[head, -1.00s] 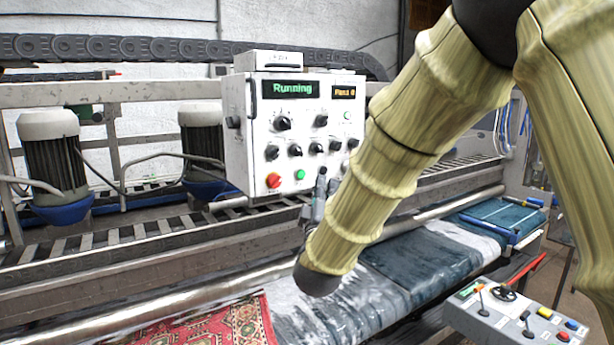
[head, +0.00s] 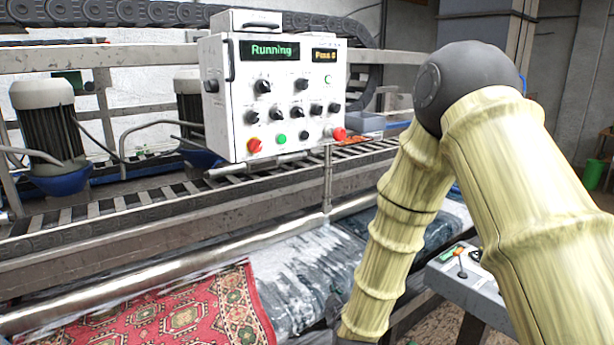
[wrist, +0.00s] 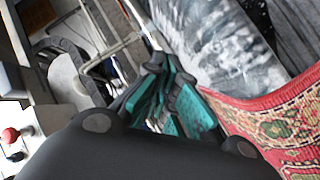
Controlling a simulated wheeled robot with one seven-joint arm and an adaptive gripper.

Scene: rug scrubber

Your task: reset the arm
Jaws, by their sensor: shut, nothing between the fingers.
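My gripper (wrist: 166,78) shows in the wrist view with its dark fingers and teal pads close together, shut and empty. It is in the air, with the red patterned rug (wrist: 285,125) and the wet, foamy dark cloth (wrist: 215,50) beyond it. In the head view my bamboo-textured arm is bent at the elbow and reaches down on the right; the gripper is mostly hidden behind it or out of frame.
The white control box (head: 225,100) reads "Running". The red rug (head: 185,320) and wet dark cloth (head: 310,270) lie on the machine bed below the metal roller (head: 130,285). A grey console (head: 470,280) stands at right, partly behind my arm.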

